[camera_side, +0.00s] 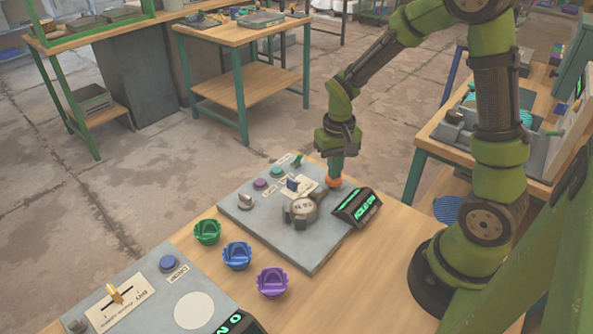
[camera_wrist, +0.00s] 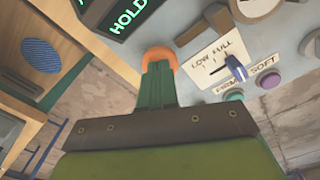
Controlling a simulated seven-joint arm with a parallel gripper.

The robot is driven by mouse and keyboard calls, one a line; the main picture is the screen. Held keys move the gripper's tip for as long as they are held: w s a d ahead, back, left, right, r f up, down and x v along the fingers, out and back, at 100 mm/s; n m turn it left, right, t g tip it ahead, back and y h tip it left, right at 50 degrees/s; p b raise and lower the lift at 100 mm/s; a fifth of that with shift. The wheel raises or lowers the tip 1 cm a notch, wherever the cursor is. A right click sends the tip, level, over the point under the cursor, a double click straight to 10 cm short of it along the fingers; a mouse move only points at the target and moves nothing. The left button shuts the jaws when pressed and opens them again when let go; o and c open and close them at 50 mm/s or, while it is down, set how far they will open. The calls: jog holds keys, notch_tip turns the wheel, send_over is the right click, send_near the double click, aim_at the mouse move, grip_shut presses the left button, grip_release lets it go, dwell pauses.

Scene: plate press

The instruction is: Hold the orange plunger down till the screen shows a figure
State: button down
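The orange plunger (camera_side: 334,182) is at the far right part of the grey panel (camera_side: 262,235), right under the tips of my gripper (camera_side: 336,172). In the wrist view the plunger (camera_wrist: 160,55) shows as an orange rim around the ends of my gripper's fingers (camera_wrist: 158,72). The fingers are together, with nothing seen between them, and they appear to touch the plunger's top. How far down it is pressed I cannot tell. The screen (camera_side: 356,207) stands beside it with green lettering; in the wrist view the screen (camera_wrist: 128,18) reads "HOLD", partly cut off. No figure is legible.
Green (camera_side: 207,232), blue (camera_side: 237,256) and purple (camera_side: 272,283) cups stand in front on the table.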

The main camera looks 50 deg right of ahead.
jog(key=shift+f, duration=0.45)
dwell(0.8)
jog(key=shift+r, duration=0.1)
dwell(1.3)
jog(key=shift+r, duration=2.45)
jog(key=s+a+r+n+t+y, duration=0.1)
jog(key=s+a+r+t, duration=0.2)
jog(key=r, duration=0.4)
jog(key=s+a+r+n+t+y, duration=0.1)
jog(key=s+a+r+t, duration=0.3)
jog(key=s+a+r, duration=0.2)
jog(key=shift+s+a+r, duration=0.25)
jog(key=shift+a+r, duration=0.15)
jog(key=shift+r, duration=0.5)
